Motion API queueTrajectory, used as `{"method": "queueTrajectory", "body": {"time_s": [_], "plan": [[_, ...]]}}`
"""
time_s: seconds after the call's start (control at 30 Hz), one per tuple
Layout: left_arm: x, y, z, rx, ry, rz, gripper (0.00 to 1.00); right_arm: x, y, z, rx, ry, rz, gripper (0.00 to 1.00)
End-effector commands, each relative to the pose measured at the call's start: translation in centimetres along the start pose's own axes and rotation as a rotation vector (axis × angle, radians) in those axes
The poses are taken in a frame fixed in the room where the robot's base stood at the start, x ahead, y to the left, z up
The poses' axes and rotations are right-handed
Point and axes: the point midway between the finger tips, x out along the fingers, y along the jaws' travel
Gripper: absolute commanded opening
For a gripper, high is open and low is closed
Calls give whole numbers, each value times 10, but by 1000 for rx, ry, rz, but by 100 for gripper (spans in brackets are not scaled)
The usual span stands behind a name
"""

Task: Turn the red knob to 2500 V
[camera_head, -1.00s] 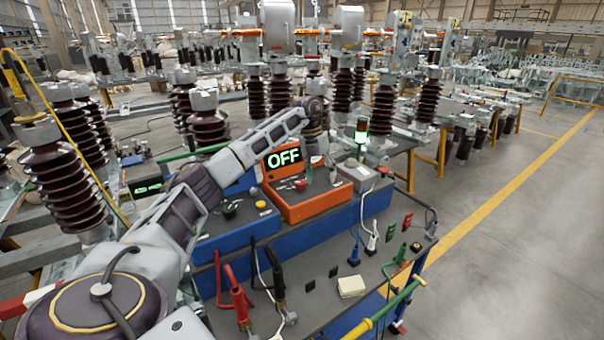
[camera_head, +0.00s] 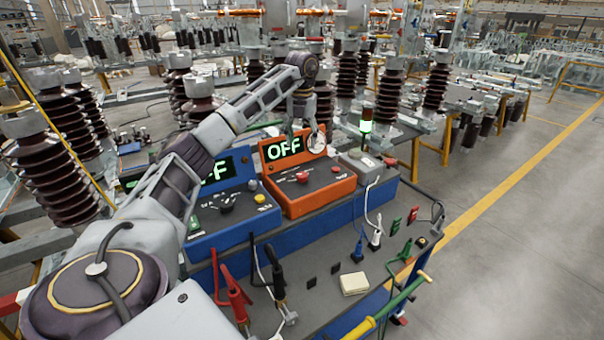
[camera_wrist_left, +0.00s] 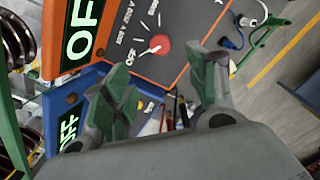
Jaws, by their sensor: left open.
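The orange box (camera_head: 318,204) stands on the cart, and its display (camera_head: 283,147) reads OFF. The red knob (camera_head: 302,177) sits on its dark top panel. In the left wrist view, the red knob (camera_wrist_left: 161,45) has a pale pointer and white marks around it; the voltage labels are too small to read. My left gripper (camera_head: 304,138) hangs over the back of the orange box, partly in front of the display. In the left wrist view, my left gripper (camera_wrist_left: 166,88) is open, with green pads apart and nothing between them. The knob lies beyond the fingers, untouched.
A blue box (camera_head: 232,225) with its own OFF display and black knob stands left of the orange box. Cables and clamps (camera_head: 237,298) lie on the front of the cart.

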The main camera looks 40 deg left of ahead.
Motion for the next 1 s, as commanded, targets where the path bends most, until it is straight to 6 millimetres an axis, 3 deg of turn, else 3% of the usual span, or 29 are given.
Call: {"method": "queueTrajectory", "body": {"time_s": [0.37, 1.0], "plan": [[27, 0, -1, 0, 3, 1, 58, -2, -1, -4, 1, 5, -1, 73], [103, 0, -1, 0, 3, 1, 58, -11, -7, -8, 3, 9, -7, 73]]}}
